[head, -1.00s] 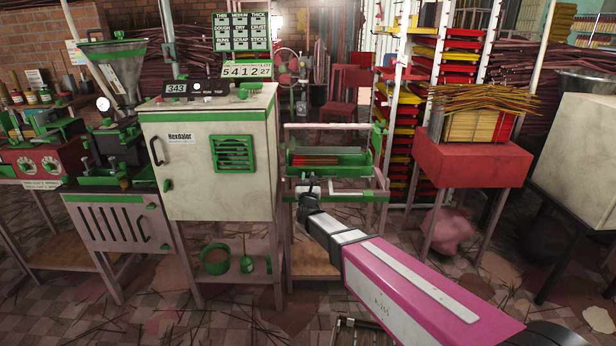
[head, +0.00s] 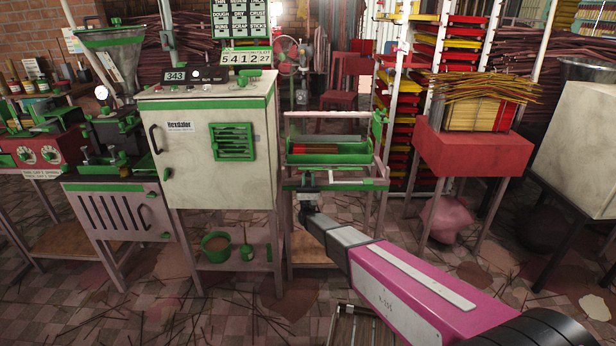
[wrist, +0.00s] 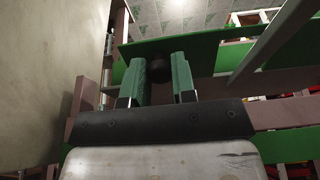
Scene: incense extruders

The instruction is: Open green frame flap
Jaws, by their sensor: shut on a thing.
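The green frame (head: 330,158) stands between the cream cabinet and the tray rack, with a green trough holding reddish sticks. A green flap (head: 350,186) lies low across its front, roughly level; it also shows in the wrist view as a flat green panel (wrist: 215,50) above the fingers. My gripper (head: 308,188) is at the left part of the frame's front, below the trough. In the wrist view, my gripper's green fingers (wrist: 167,75) are closed around a dark round knob (wrist: 160,70) under the panel. The exact contact is partly hidden by the fingers.
The cream cabinet (head: 205,160) stands close on the left of my gripper. A red stand (head: 470,150) with stick bundles and a stack of coloured trays (head: 462,50) are to the right. A low slatted item (head: 355,325) lies on the floor under my arm.

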